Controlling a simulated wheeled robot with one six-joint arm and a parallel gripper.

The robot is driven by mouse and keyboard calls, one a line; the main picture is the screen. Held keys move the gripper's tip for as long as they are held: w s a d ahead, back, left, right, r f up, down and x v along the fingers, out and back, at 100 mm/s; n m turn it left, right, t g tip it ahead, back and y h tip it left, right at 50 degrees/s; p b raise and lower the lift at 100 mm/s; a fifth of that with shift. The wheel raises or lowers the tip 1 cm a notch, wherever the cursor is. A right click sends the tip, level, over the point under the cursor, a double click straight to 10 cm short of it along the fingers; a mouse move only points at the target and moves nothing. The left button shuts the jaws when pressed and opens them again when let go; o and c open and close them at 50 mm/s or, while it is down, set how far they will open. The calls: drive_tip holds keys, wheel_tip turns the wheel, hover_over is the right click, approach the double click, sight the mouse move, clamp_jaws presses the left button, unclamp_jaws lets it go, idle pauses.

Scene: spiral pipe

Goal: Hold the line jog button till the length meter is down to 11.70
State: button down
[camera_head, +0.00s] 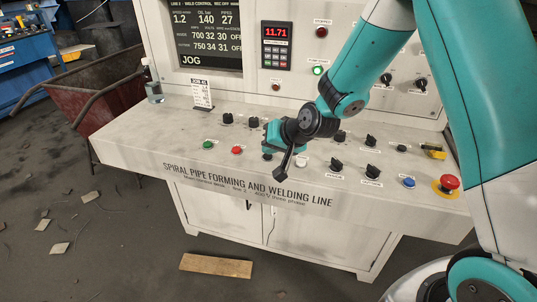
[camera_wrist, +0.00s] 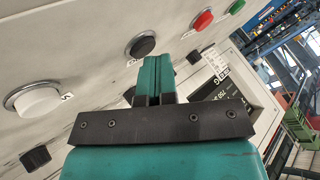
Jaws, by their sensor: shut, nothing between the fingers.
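The length meter (camera_head: 277,32) on the upright panel shows 11.71 in red digits. My gripper (camera_head: 268,149) is over the sloping desk, its fingertips partly hidden by its own body; in the wrist view its teal fingers (camera_wrist: 157,60) are together with nothing between them. A black round button (camera_head: 267,157) is right at the fingertips, and it also shows in the wrist view (camera_wrist: 143,46) just past them. I cannot tell whether the fingertips touch it or press it in. Its label is too small to read, so I cannot tell if it is line jog.
A white button (camera_head: 301,162) is to its right; red (camera_head: 237,150) and green (camera_head: 208,145) buttons are to its left. Several black knobs, a blue button (camera_head: 408,182) and a red emergency stop (camera_head: 449,182) are farther right. The screen (camera_head: 208,32) reads JOG.

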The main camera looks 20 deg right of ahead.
drive_tip(key=shift+r+p, duration=0.55)
drive_tip(key=shift+r, duration=0.25)
wheel_tip(320, 180, up, 5)
drive_tip(key=p, duration=0.4)
drive_tip(key=shift+d, duration=0.15)
idle(4.5)
